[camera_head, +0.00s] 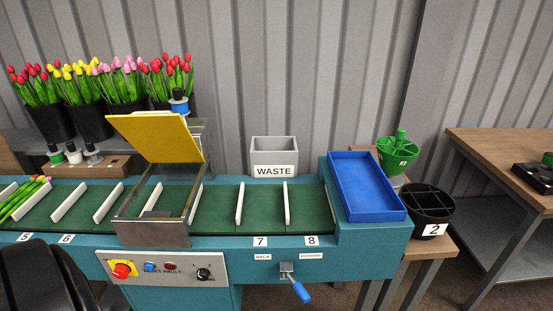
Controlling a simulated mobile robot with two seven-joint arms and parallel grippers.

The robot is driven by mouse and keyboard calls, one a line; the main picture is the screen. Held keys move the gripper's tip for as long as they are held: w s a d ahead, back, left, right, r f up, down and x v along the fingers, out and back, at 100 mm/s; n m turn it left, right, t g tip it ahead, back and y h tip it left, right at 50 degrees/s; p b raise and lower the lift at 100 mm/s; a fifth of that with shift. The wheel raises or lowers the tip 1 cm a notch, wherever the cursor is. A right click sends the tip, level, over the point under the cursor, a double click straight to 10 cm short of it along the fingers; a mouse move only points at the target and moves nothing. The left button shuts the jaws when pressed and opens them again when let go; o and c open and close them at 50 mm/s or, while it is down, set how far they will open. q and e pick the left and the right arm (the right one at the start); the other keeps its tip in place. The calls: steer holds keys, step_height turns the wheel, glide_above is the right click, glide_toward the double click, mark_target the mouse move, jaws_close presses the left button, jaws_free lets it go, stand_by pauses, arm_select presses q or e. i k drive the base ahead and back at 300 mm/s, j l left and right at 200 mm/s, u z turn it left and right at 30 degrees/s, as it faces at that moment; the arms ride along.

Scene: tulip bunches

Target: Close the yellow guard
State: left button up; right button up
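The yellow guard (156,138) is a flat panel standing raised and tilted above a clear-sided metal frame (152,232) on the green conveyor. The frame's top opening shows below it, with a white divider visible inside. The guard's near edge is lifted clear of the frame's front. A dark rounded shape at the lower left seems to be part of my own arm. Neither of my grippers shows in this view.
The conveyor (216,210) carries white dividers and a few tulips at the left. A control panel (160,268) with a red button and a blue-handled lever (300,290) are on its front. A blue tray (365,186) and grey WASTE bin (273,158) stand right; tulip buckets (91,122) stand behind.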

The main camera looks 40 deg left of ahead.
mark_target(162, 136)
steer(key=u, duration=1.95)
